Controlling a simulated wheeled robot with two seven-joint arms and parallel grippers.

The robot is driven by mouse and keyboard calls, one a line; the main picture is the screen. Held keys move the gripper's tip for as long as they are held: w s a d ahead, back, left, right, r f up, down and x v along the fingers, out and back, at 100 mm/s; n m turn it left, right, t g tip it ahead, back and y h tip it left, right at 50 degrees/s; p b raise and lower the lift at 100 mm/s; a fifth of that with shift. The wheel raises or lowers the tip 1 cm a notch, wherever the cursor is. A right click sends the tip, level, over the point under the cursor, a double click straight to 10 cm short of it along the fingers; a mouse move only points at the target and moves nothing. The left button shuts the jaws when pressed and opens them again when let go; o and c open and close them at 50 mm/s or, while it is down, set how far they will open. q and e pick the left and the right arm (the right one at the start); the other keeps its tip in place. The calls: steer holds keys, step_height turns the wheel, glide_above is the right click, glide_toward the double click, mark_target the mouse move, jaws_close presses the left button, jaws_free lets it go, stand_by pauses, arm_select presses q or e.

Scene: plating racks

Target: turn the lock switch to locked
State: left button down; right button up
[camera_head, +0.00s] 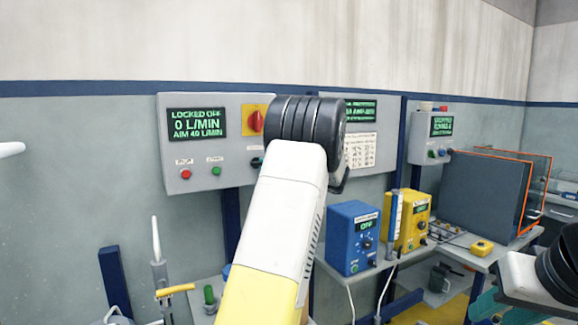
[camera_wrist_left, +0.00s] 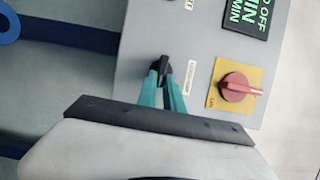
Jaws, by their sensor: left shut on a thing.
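A grey control panel (camera_head: 205,152) on the wall has a screen (camera_head: 196,122) reading "LOCKED OFF, 0 L/MIN, AIM 40 L/MIN". A red rotary handle on a yellow plate (camera_head: 247,112) sits beside the screen; in the left wrist view the red handle (camera_wrist_left: 238,88) points right. A small black switch knob (camera_wrist_left: 163,65) sits near it by a label too blurred to read. My left gripper (camera_wrist_left: 162,78) has its teal fingers shut on this black knob. In the head view, my left arm hides the gripper and most of the knob.
A red button (camera_head: 186,174) and a green button (camera_head: 216,171) lie left of the knob. A blue box (camera_head: 350,232) and a yellow box (camera_head: 407,222) stand on the bench to the right. A dark panel rack (camera_head: 485,195) stands further right.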

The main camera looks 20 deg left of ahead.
arm_select(q)
steer(key=c, duration=1.5)
jaws_free()
steer(key=v, duration=0.8)
steer(key=shift+a, duration=0.1)
